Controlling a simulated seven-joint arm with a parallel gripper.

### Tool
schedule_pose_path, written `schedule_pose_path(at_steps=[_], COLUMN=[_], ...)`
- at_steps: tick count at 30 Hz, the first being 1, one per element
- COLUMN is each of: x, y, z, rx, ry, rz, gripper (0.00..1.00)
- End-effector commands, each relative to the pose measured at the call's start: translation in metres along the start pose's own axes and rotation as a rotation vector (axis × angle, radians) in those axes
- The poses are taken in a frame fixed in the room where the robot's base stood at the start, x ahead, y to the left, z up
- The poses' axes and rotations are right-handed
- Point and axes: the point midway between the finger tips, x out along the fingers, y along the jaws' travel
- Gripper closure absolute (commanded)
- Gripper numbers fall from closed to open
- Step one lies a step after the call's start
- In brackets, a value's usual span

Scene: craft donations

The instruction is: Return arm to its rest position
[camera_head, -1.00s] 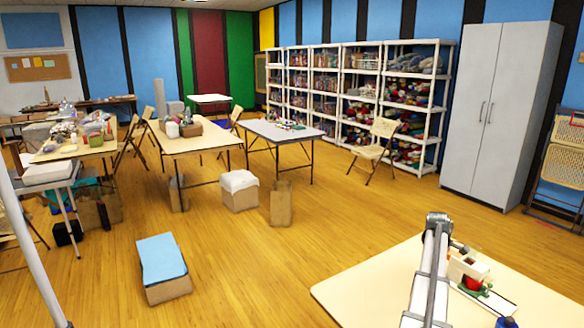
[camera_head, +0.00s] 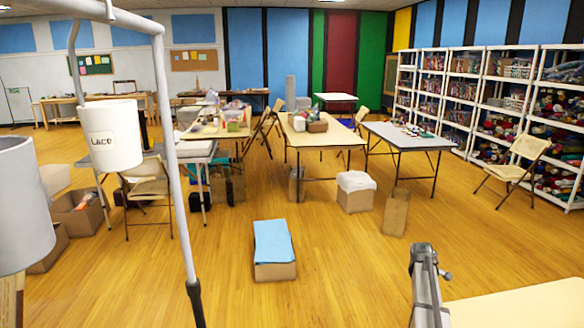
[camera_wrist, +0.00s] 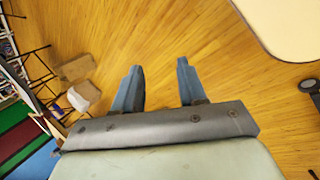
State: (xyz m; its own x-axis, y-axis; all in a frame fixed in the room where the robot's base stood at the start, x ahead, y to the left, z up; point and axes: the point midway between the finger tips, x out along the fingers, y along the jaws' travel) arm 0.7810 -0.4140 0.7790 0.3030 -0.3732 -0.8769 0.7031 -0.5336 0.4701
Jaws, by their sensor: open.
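My gripper (camera_wrist: 157,85) shows in the wrist view with its two blue-grey fingers spread apart. Nothing is between them; only the wooden floor (camera_wrist: 155,30) is behind.
A white bucket labelled "Lace" (camera_head: 110,135) hangs by a pale pole (camera_head: 172,150) at the left. A box with a blue top (camera_head: 273,245) sits on open floor. A paper bag (camera_head: 396,212), a lined box (camera_head: 356,198) and work tables (camera_head: 408,135) stand beyond.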

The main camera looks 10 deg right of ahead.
Motion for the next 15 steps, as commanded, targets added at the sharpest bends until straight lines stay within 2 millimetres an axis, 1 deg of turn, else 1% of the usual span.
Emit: schedule_pose_path(at_steps=[1,2,3,5,6,8,9,11,12,15], x=[-0.004,-0.005,-0.007,-0.011,-0.015,-0.020,-0.024,-0.030,-0.034,-0.044], y=[-0.007,-0.009,-0.014,-0.021,-0.026,-0.034,-0.040,-0.050,-0.057,-0.073], z=[-0.029,-0.043,-0.062,-0.092,-0.111,-0.139,-0.158,-0.185,-0.203,-0.241], rx=[-0.022,-0.032,-0.045,-0.066,-0.078,-0.099,-0.111,-0.130,-0.143,-0.168], ry=[0.020,0.031,0.046,0.069,0.085,0.110,0.127,0.153,0.170,0.210], rz=[0.019,0.032,0.047,0.071,0.087,0.110,0.125,0.147,0.161,0.190], gripper=[0.59,0.59,0.59,0.59,0.59,0.59,0.59,0.59,0.59,0.59])
